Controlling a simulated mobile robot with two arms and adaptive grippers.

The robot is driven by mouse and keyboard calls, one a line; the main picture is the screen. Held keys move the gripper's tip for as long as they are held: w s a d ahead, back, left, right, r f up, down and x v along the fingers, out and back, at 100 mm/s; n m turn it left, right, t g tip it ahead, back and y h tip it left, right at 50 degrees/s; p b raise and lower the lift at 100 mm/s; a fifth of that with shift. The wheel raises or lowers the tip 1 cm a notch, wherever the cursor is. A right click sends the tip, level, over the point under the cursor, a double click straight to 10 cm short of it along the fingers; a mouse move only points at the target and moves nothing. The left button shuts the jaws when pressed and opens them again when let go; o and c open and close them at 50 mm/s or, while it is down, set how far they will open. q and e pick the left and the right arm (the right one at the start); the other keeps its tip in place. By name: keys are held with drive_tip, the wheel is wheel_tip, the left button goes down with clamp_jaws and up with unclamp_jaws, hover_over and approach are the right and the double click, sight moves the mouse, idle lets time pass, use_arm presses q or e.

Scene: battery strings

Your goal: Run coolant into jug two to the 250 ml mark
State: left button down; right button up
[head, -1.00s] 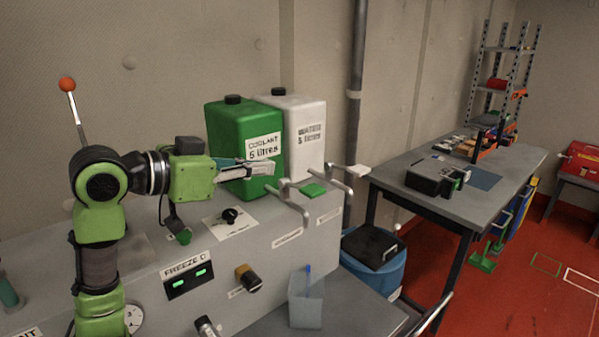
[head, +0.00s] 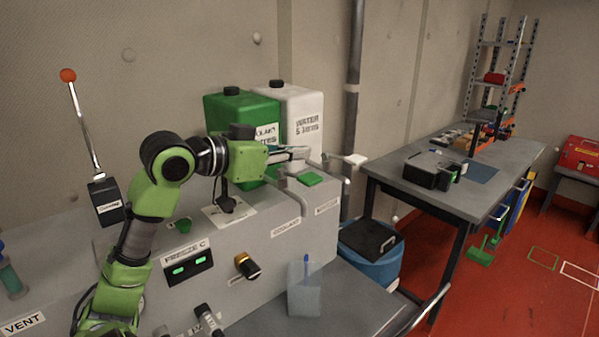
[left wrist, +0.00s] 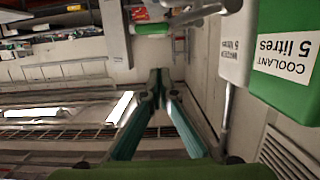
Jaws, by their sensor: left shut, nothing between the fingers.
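The green coolant container (head: 228,110) stands on the grey bench, partly behind my left gripper. It also shows upside down in the left wrist view (left wrist: 285,85). My left gripper (head: 303,153) is shut and empty, in front of the containers near the outlets; its fingertips meet in the left wrist view (left wrist: 158,72). My right gripper is not in view.
A white water container (head: 311,120) stands beside the coolant. A FREEZE C panel (head: 187,267) and a knob (head: 246,265) are on the front. A blue bin (head: 375,265) and a workbench (head: 440,185) stand to the right.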

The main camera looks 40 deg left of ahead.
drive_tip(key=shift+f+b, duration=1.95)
